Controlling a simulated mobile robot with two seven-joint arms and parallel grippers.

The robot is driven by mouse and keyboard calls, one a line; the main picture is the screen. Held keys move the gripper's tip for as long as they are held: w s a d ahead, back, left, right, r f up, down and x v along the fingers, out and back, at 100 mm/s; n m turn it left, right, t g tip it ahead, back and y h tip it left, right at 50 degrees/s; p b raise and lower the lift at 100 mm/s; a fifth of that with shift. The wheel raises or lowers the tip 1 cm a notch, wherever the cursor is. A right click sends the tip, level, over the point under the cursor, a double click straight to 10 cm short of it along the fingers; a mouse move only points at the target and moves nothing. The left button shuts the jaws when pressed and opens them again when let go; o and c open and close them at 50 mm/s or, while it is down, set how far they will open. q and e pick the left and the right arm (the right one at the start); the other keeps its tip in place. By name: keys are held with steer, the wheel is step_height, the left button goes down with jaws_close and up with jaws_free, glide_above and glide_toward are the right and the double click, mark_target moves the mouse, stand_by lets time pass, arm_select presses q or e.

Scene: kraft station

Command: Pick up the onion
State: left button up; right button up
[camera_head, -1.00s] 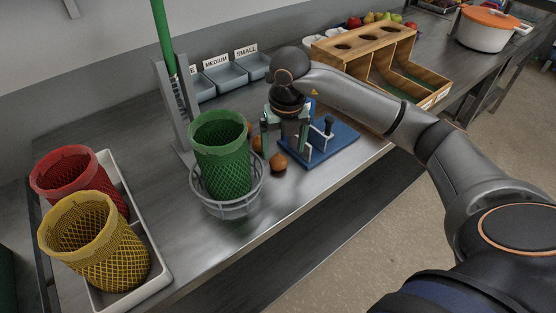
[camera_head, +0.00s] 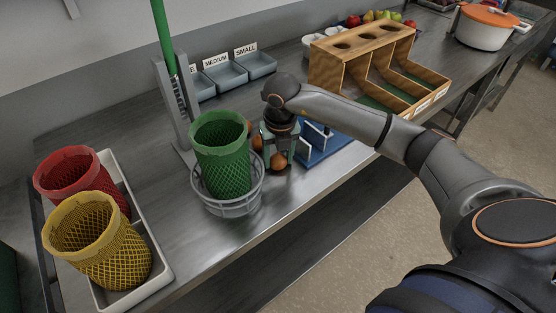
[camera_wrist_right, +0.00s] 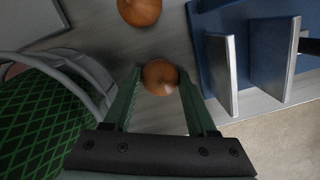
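An orange-brown onion (camera_head: 279,161) sits on the steel counter between the green mesh basket and the blue stand. In the right wrist view the onion (camera_wrist_right: 160,77) lies between the tips of my right gripper's green fingers. My right gripper (camera_head: 279,154) points down over it and is open, with a finger on each side; I cannot tell whether either touches it. A second onion (camera_wrist_right: 139,10) lies just beyond, outside the fingers; in the head view it is partly hidden behind the gripper. My left gripper is not in view.
A green mesh basket (camera_head: 222,155) in a grey wire holder (camera_head: 226,208) stands close left of the gripper. A blue stand (camera_head: 330,143) with metal plates is close on the right. Red (camera_head: 80,178) and yellow (camera_head: 95,240) baskets stand in a white tray (camera_head: 160,270).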

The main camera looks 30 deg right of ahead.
mark_target(278, 156)
jaws_close()
steer(key=shift+r, duration=0.1)
steer(key=shift+r, duration=0.5)
steer(key=r, duration=0.1)
steer(key=r+b, duration=0.1)
steer(key=shift+s+a+r, duration=0.1)
steer(key=shift+s+r, duration=0.2)
steer(key=shift+r, duration=0.1)
steer(key=s+a+r, duration=0.3)
steer(key=s+r, duration=0.6)
steer(key=s, duration=0.4)
steer(key=shift+a+b, duration=0.3)
